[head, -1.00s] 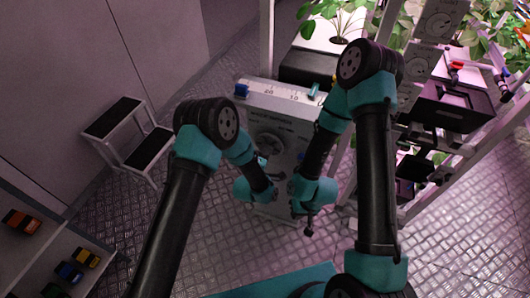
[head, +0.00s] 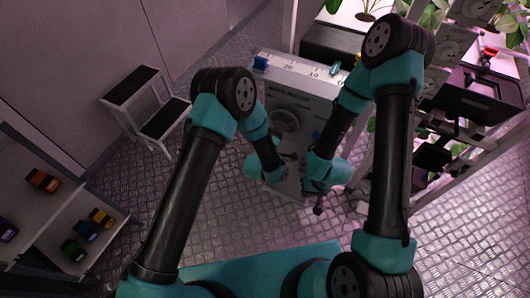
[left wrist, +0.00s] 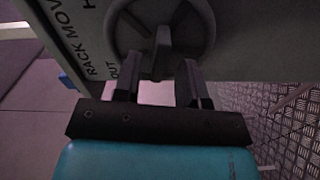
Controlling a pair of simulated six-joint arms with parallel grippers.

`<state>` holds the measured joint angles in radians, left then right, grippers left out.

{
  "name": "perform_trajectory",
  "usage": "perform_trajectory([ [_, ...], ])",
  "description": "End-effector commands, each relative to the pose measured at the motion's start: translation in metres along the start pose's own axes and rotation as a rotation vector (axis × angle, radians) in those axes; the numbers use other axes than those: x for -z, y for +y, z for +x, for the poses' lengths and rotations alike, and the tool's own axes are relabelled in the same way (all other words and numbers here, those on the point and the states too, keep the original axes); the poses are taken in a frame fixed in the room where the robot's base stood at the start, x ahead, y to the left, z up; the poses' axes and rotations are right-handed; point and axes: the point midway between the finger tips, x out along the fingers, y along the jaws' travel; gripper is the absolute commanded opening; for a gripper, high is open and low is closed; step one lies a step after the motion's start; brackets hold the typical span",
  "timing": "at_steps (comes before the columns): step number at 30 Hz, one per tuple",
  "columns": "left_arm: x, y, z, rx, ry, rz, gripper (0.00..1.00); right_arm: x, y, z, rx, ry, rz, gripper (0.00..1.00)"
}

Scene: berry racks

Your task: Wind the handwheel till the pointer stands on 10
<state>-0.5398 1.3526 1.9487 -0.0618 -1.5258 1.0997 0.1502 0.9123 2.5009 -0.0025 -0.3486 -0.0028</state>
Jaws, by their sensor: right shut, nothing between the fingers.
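The white machine box (head: 275,85) stands on the floor ahead, with a numbered scale on its top edge. A blue block (head: 260,63) sits at the scale's left end. A teal marker (head: 335,68) sits right of the 10, near the 0; I cannot tell which one is the pointer. The handwheel (head: 284,119) is on the box's front; its rim and spokes also show in the left wrist view (left wrist: 205,25). My left gripper (head: 287,160) is low before the box, fingers apart, a wheel part showing above and between them. My right gripper (head: 318,210) is shut and empty, lower right.
A step stool (head: 155,110) stands left of the box. A shelf (head: 95,240) with coloured blocks is at the lower left. Plant racks (head: 470,120) with dark bins crowd the right. Patterned floor lies open between stool and box.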

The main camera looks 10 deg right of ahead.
Motion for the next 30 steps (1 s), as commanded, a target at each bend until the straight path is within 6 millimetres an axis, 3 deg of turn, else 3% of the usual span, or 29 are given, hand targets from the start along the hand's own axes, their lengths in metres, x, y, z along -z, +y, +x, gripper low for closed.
perform_trajectory([
  [21, 0.0, -0.001, -0.132, 0.004, -0.002, -0.001, 0.38, 0.0, 0.0, 0.0, 0.0, 0.0, 0.0, 0.0],
  [30, 0.0, 0.0, -0.159, 0.001, 0.0, -0.001, 0.38, 0.0, 0.0, 0.0, 0.0, 0.0, 0.0, 0.0],
])
